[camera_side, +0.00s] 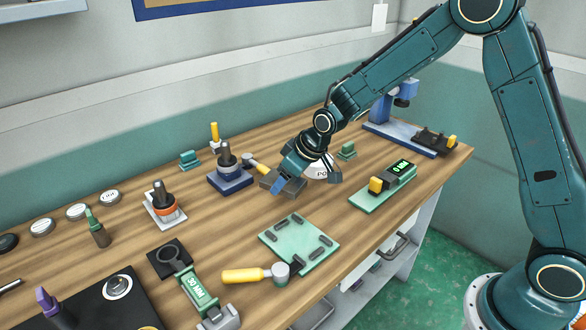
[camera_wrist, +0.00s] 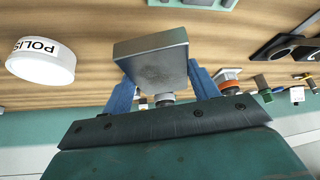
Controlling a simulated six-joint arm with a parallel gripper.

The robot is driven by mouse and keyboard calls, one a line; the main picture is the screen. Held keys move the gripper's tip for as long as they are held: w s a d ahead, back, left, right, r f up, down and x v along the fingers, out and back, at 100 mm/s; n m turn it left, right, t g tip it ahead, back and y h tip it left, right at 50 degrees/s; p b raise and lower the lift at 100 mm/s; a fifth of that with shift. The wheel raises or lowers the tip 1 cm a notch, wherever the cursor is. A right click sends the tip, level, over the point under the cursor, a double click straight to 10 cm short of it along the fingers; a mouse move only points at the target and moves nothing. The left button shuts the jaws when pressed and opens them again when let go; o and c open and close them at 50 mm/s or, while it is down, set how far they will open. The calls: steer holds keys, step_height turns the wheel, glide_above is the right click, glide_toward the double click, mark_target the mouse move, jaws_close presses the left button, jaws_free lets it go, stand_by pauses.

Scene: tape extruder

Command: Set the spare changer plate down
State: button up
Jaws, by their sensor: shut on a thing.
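My gripper (camera_side: 281,184) is shut on a grey metal block, which I take for the spare changer plate (camera_side: 290,187), at the middle of the bench. In the wrist view the plate (camera_wrist: 153,60) sits between the two blue fingers, its broad face showing, and my gripper (camera_wrist: 160,78) grips it from both sides. The plate is low over the wood; I cannot tell if it touches. A pale green tray (camera_side: 291,245) with several dark raised bars lies nearer the bench's front edge, apart from the plate.
A white polish tin (camera_side: 325,172) stands close behind my gripper; it also shows in the wrist view (camera_wrist: 42,62). A blue-based fixture (camera_side: 228,176) is to the left. A yellow-handled mallet (camera_side: 246,275) touches or nearly touches the tray. Bare wood lies between plate and tray.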

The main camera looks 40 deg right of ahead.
steer(key=s+d+m+h, duration=0.1)
steer(key=s+d+m, duration=0.2)
steer(key=s+d, duration=0.3)
steer(key=shift+s+d+f+m+h, duration=0.2)
steer(key=shift+s+d+m+h, duration=0.1)
steer(key=shift+s+d+h, duration=0.15)
steer(key=shift+a, duration=0.15)
